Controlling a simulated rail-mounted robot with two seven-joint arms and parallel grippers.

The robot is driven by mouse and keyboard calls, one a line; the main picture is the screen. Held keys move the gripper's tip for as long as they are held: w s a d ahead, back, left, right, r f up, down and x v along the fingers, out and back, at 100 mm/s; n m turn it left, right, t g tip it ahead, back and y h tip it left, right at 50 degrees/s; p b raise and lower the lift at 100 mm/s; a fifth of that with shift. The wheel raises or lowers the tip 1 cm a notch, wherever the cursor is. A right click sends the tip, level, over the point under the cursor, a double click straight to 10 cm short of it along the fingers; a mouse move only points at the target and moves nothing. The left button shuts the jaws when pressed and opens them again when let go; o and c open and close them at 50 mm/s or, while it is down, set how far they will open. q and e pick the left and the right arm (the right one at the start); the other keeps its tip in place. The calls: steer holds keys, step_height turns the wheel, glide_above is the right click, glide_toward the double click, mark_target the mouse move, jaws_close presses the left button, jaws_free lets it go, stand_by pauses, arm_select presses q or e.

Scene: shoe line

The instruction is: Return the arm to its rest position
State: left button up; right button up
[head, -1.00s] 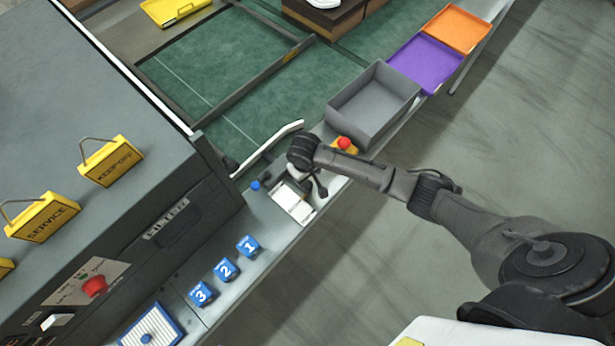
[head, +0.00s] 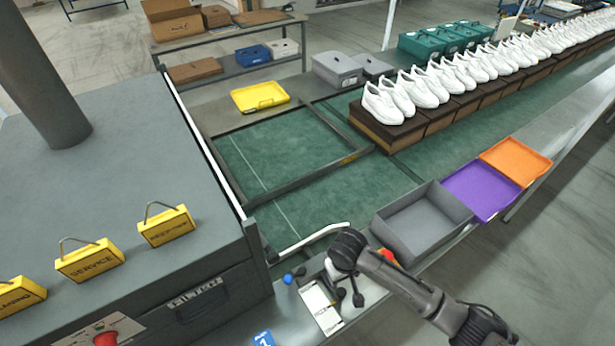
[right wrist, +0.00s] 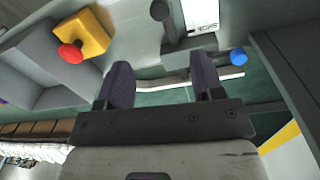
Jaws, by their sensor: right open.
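My right arm comes in from the lower right of the head view. Its gripper (head: 348,296) hangs over the front ledge, just right of a white labelled pad (head: 318,308). In the right wrist view the gripper (right wrist: 162,78) has its two dark fingers wide apart with nothing between them. The pad (right wrist: 200,14) shows beyond the fingers there, beside a grey bracket. My left gripper is in neither view now.
A grey bin (head: 425,222), purple tray (head: 482,192) and orange tray (head: 516,162) line the right ledge. A red button (right wrist: 70,53) on a yellow base and a blue knob (right wrist: 238,57) are close by.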

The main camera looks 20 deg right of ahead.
steer(key=w+a+r+n+t, duration=0.25)
steer(key=r+n+t, duration=0.5)
steer(key=r, duration=0.85)
steer(key=s+f+m+g, duration=0.1)
steer(key=s+f+m, duration=0.1)
steer(key=s+f, duration=0.5)
steer(key=s+f+m+g, duration=0.2)
steer(key=s, duration=1)
steer(key=s+f+m+g, duration=0.1)
steer(key=s+f+m, duration=0.1)
steer(key=s+f, duration=0.5)
steer(key=w+p+v, duration=0.2)
steer(key=p+v, duration=0.7)
steer(key=v, duration=0.1)
steer(key=w+d+r+p+v, duration=0.1)
steer(key=w+p+v, duration=0.1)
steer(key=p+v, duration=0.8)
steer(key=shift+w+r+y, duration=0.15)
steer(key=shift+r+y, duration=0.25)
steer(key=shift+r, duration=0.55)
steer(key=shift+d, duration=0.1)
